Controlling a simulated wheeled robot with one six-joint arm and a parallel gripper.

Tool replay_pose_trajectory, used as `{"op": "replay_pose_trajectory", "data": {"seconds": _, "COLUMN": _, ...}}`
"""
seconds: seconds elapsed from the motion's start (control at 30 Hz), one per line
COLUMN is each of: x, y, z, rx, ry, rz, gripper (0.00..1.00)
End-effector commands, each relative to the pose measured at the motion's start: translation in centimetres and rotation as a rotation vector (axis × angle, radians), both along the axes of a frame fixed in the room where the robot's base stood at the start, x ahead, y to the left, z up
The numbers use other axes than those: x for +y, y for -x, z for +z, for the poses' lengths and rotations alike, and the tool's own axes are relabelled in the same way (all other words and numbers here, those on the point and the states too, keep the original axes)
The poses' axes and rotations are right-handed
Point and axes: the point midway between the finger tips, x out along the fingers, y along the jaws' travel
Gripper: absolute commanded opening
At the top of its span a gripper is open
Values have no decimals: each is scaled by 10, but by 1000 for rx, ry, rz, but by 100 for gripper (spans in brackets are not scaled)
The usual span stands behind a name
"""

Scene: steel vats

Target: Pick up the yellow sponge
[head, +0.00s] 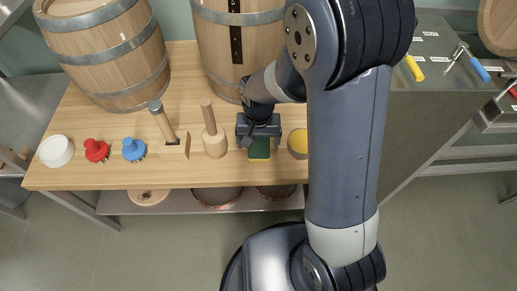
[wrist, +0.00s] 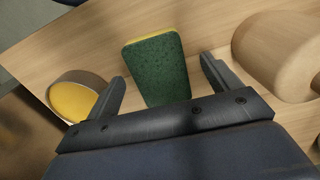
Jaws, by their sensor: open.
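The sponge (wrist: 157,70) lies on the wooden table, green scouring side up, with a thin yellow edge showing in the wrist view. In the head view the sponge (head: 259,148) shows partly below my gripper, and the rest is hidden by it. My gripper (head: 258,138) is over the table with its jaws apart. In the wrist view my gripper (wrist: 165,83) is open and empty, with one finger to each side of the sponge. The near end of the sponge is hidden behind the gripper body. I cannot tell how high the fingers are above the table.
A round tin with yellow content (head: 298,143) stands close right of the sponge. A wooden mallet (head: 213,135) stands close left. Further left are a wooden block with a handle (head: 172,140), a blue brush (head: 133,149) and a red brush (head: 96,150). Barrels (head: 108,48) stand behind.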

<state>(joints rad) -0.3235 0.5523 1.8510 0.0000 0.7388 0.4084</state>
Motion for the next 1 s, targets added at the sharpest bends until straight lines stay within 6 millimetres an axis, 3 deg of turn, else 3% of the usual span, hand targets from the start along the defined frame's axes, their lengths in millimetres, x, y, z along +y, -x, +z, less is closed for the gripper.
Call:
{"op": "replay_pose_trajectory", "data": {"seconds": 0.1, "x": 0, "y": 0, "z": -15, "rx": 1, "ry": 0, "rz": 0, "gripper": 85}}
{"op": "replay_pose_trajectory", "data": {"seconds": 0.4, "x": 0, "y": -1, "z": -18, "rx": -1, "ry": 0, "rz": 0, "gripper": 84}}
{"op": "replay_pose_trajectory", "data": {"seconds": 1.0, "x": 0, "y": -1, "z": -17, "rx": -1, "ry": 0, "rz": 0, "gripper": 37}}
